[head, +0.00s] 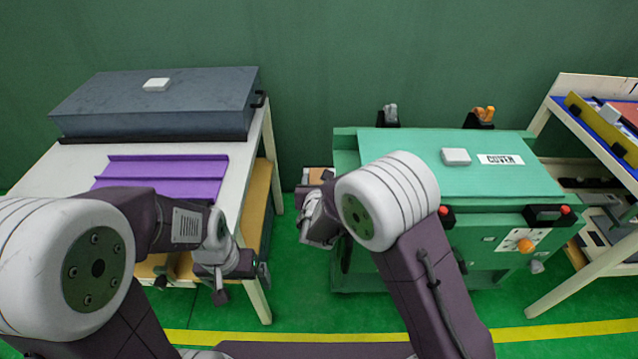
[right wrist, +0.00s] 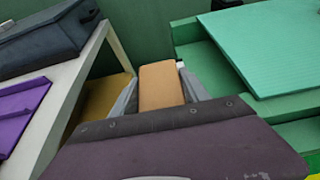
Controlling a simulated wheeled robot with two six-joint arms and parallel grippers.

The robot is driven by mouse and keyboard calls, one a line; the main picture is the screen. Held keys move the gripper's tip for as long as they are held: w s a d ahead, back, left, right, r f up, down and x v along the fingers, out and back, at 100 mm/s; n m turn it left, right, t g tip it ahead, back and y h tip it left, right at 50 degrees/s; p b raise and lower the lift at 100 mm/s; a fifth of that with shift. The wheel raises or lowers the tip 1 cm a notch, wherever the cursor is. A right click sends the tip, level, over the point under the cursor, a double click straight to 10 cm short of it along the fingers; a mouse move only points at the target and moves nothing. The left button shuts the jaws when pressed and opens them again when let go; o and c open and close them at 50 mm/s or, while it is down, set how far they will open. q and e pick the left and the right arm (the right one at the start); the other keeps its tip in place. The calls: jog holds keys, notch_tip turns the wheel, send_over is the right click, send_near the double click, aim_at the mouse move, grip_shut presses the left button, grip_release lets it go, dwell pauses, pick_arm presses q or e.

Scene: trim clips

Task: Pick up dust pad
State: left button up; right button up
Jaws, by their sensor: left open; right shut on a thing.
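A tan block (right wrist: 160,85) sits between the grey fingers of my right gripper (right wrist: 160,98) in the right wrist view. It also shows small in the head view (head: 319,175), in the gap between the white table and the green machine. My right gripper (head: 316,189) is shut on it. I cannot tell whether this block is the dust pad. A pale grey pad (head: 456,156) lies on the green machine's lid, and another pale pad (head: 157,84) lies on the dark case. My left gripper (head: 241,285) is open and empty, beside the white table's front right leg.
The green machine (head: 400,170) has a "COVER" label, red buttons and an orange knob. The white table (head: 240,160) carries the dark case (head: 160,110) and a purple tray (head: 165,172). A shelf rack (head: 545,120) stands at the right. Green floor is clear in front.

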notch_tip(320, 180, up, 2)
jog(key=shift+r+p, duration=0.2)
jog(key=shift+p, duration=0.1)
jog(key=s+d+r, duration=0.6)
jog(key=d+r, duration=0.1)
jog(key=d, duration=0.3)
jog(key=shift+f, duration=0.1)
